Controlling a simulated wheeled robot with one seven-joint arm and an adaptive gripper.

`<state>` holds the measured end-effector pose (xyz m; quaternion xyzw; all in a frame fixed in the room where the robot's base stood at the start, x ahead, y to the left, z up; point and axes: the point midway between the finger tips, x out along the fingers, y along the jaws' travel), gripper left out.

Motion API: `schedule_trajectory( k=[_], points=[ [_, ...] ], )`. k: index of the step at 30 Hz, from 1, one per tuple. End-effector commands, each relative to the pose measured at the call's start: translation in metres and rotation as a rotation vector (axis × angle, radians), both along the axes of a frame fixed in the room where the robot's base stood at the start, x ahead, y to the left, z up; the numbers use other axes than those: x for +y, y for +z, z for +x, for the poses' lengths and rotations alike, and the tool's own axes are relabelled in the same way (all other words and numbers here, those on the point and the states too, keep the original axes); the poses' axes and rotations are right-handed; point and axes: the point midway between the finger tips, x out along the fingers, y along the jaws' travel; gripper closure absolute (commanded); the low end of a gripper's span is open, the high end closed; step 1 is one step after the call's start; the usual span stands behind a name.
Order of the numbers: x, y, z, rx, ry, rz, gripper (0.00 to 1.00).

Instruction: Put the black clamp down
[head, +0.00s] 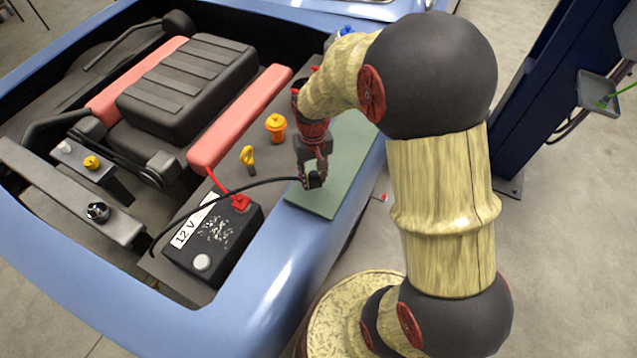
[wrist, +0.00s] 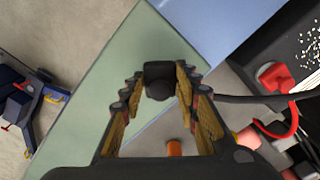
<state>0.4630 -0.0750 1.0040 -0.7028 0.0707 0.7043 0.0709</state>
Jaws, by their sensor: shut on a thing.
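The black clamp (wrist: 158,80) is between the fingers of my gripper (wrist: 159,92), with a black cable running off it to the right in the wrist view. In the head view my gripper (head: 314,180) points down over the near end of the green mat (head: 322,200), with the clamp low between its fingertips. The mat lies on the blue car's edge and also shows in the wrist view (wrist: 150,42). I cannot tell whether the clamp touches the mat.
A 12 V battery (head: 205,250) with a red clamp (head: 240,202) on one terminal stands left of the mat; its near grey terminal (head: 202,262) is bare. A yellow dipstick handle (head: 248,155) and an orange cap (head: 276,124) stand close to my gripper. The mat's near end looks clear.

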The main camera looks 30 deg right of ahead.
Motion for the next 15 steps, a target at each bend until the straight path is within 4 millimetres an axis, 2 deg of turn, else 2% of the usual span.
schedule_trajectory(
  k=[3,11,15],
  points=[
    [-0.010,-0.012,0.004,-0.001,-0.001,0.000,0.94],
    [-0.021,-0.027,0.008,0.001,0.000,0.000,0.94],
    [-0.021,-0.049,0.008,0.001,0.001,0.000,0.94]
  ],
)
